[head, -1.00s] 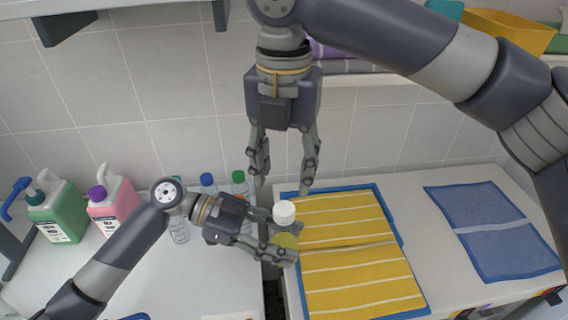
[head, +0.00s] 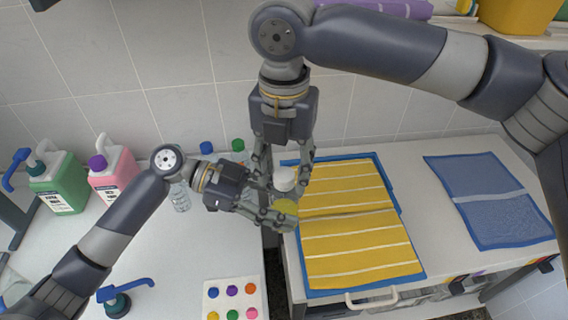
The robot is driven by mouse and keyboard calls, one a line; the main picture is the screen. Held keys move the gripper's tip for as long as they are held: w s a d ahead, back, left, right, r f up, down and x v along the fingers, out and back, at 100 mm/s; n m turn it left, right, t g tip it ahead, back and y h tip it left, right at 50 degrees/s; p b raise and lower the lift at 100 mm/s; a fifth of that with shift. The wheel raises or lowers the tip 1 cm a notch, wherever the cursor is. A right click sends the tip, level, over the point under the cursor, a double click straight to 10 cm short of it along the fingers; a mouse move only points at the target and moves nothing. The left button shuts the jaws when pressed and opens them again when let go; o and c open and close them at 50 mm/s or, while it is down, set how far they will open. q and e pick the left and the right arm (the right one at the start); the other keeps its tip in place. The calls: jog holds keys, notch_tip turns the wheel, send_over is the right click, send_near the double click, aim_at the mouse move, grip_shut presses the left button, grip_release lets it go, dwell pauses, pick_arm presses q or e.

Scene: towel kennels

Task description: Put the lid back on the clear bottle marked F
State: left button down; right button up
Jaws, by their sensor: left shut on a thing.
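My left gripper (head: 286,208) is shut on a small bottle (head: 287,205) with a yellow part low on its body. Its fingers hide much of the bottle, and I cannot read a letter on it. A white lid (head: 284,175) shows at the bottle's top; I cannot tell whether it is seated. My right gripper (head: 284,181) points down from above, its fingers on either side of the white lid. It looks open, with little room between the fingers and the lid.
Bottles with a blue cap (head: 206,148) and a green cap (head: 238,146) stand behind my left gripper. A green jug (head: 60,185) and a pink jug (head: 115,178) stand at left. A yellow striped towel (head: 360,235) and a blue towel (head: 490,200) lie right. A dotted card (head: 241,289) lies in front.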

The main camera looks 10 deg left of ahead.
grip_shut()
